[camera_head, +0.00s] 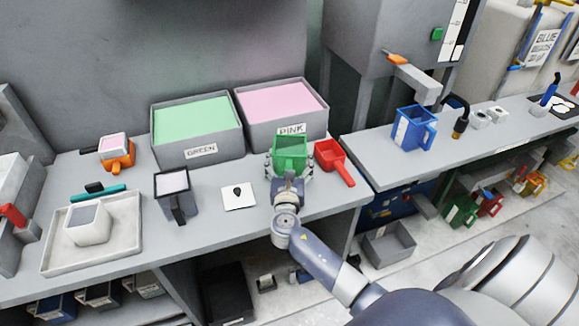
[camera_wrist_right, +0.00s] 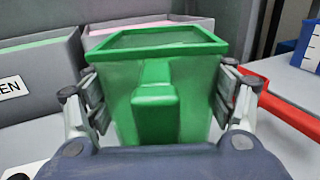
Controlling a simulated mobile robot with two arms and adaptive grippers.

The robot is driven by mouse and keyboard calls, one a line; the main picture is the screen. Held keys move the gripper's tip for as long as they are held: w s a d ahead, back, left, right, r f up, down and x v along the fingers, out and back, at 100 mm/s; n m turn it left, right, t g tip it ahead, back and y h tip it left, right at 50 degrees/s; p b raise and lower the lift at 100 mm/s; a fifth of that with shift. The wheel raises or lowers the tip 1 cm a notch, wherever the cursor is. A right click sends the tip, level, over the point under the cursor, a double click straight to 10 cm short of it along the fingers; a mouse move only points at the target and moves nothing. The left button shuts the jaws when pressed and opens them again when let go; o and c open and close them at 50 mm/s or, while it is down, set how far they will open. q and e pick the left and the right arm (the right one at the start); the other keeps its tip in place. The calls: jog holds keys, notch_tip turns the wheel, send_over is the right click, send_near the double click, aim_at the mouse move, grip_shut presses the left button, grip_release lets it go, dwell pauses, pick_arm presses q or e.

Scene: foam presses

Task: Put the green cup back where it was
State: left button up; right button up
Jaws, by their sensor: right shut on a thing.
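The green cup (camera_head: 290,150) is a square cup with a handle, upright in front of the PINK bin. My right gripper (camera_head: 289,170) is shut on it, with one finger on each side. In the right wrist view the green cup (camera_wrist_right: 158,85) fills the middle, its handle facing me, between the fingers of my right gripper (camera_wrist_right: 160,100). I cannot tell whether its base touches the table. My left gripper is not in view.
A red scoop (camera_head: 331,155) lies close to the right of the cup. A GREEN bin (camera_head: 200,152) and a PINK bin (camera_head: 290,131) stand behind. A grey cup (camera_head: 174,196) and a tray (camera_head: 128,242) are further left.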

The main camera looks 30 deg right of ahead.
notch_tip(320, 180, down, 2)
jog(key=shift+a+f, duration=0.1)
jog(key=shift+f, duration=0.4)
jog(key=shift+f, duration=0.15)
jog(key=o, duration=1.1)
